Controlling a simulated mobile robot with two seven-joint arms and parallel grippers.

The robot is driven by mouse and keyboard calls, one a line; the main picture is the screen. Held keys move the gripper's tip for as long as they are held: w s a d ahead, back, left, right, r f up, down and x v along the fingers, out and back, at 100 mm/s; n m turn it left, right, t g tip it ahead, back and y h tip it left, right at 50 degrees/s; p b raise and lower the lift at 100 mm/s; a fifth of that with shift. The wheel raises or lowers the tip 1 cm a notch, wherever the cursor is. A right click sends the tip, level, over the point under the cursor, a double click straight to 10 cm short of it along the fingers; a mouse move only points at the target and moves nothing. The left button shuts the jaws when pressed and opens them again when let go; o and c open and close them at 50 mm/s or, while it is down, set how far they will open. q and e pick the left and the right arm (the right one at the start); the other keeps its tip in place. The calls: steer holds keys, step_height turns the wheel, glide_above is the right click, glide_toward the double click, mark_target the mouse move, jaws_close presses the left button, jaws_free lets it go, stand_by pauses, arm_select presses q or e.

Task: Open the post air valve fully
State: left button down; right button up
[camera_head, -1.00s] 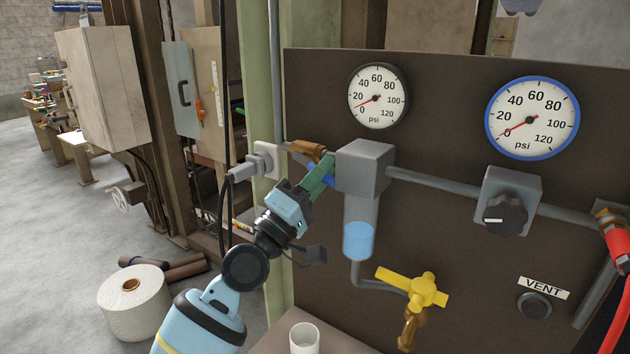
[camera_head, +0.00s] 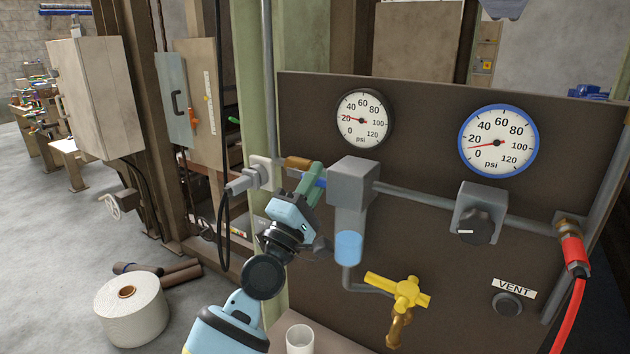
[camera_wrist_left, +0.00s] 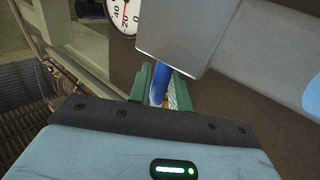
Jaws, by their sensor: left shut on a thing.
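The air valve has a blue handle (camera_head: 321,183) and a brass-brown body (camera_head: 298,163) on the pipe at the panel's left edge. My left gripper (camera_head: 313,178) has green fingers and is shut on the blue handle. In the left wrist view the blue handle (camera_wrist_left: 160,84) lies between the two green fingers (camera_wrist_left: 158,90); its upper end is hidden behind a grey block. The small black-rimmed gauge (camera_head: 362,119) reads about 20 psi.
The grey filter block (camera_head: 353,178) with its bowl stands close right of my left gripper. A grey plug with a black cable (camera_head: 245,181) is close left. Lower right are a yellow-handled tap (camera_head: 398,291), a black knob (camera_head: 474,225) and the VENT button (camera_head: 507,303). A white cup (camera_head: 300,340) stands below.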

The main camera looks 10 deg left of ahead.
arm_select(q)
steer(key=shift+r, duration=0.1)
steer(key=c, duration=1.4)
jaws_free()
steer(key=shift+o, duration=0.3)
arm_select(e)
steer(key=shift+a+r, duration=0.1)
arm_select(q)
steer(key=shift+s+a+f, duration=0.15)
steer(key=shift+s+f, duration=0.1)
steer(key=shift+f, duration=0.15)
steer(key=b+v, duration=0.1)
steer(key=v, duration=0.6)
steer(key=shift+r, duration=0.15)
arm_select(e)
steer(key=shift+s+f, duration=0.4)
steer(key=shift+f, duration=0.25)
arm_select(q)
steer(key=shift+s, duration=0.1)
